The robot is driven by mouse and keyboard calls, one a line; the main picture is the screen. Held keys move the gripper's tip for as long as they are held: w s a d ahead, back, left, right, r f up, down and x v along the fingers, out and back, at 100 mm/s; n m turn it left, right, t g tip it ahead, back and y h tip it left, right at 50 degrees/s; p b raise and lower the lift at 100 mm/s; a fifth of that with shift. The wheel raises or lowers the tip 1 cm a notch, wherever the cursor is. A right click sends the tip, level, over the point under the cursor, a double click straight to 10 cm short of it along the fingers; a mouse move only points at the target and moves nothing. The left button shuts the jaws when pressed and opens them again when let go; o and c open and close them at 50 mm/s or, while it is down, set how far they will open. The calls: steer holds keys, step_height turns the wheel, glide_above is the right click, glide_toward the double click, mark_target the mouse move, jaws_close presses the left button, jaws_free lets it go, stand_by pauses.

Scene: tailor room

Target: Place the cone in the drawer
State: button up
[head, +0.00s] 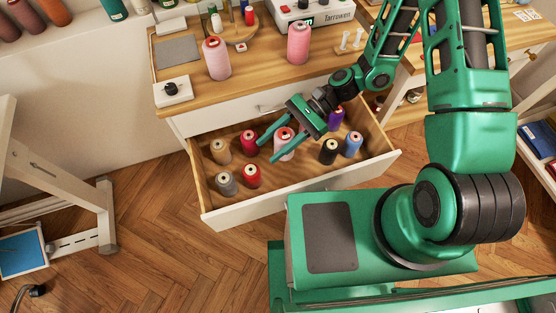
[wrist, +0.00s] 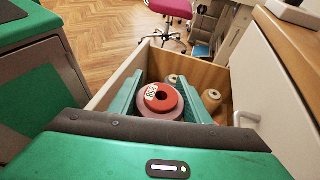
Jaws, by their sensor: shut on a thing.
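A pink thread cone with a red top (head: 285,147) is between the fingers of my gripper (head: 270,149), inside the outline of the open drawer. My gripper is shut on it. The wrist view shows the cone's red top with a white label (wrist: 162,97) between the two green fingers. The cone looks upright. I cannot tell if its base touches the drawer floor. The drawer (head: 290,193) is pulled out below the table and holds several other cones: tan (head: 221,151), red (head: 249,142), grey (head: 226,183), black (head: 328,152), blue (head: 352,144) and purple (head: 336,117).
Two more pink cones stand on the wooden tabletop (head: 255,75), one at left (head: 216,60) and one further right (head: 299,43). A white machine (head: 315,10) stands behind them. A white wooden frame (head: 60,180) stands at left. The drawer floor has some bare room at front right.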

step_height(320, 180, down, 15)
steer(key=shift+f, duration=0.2)
stand_by(0.4)
steer(key=o, duration=1.2)
steer(key=shift+f, duration=0.1)
steer(key=shift+o, duration=0.2)
steer(key=v, duration=1.2)
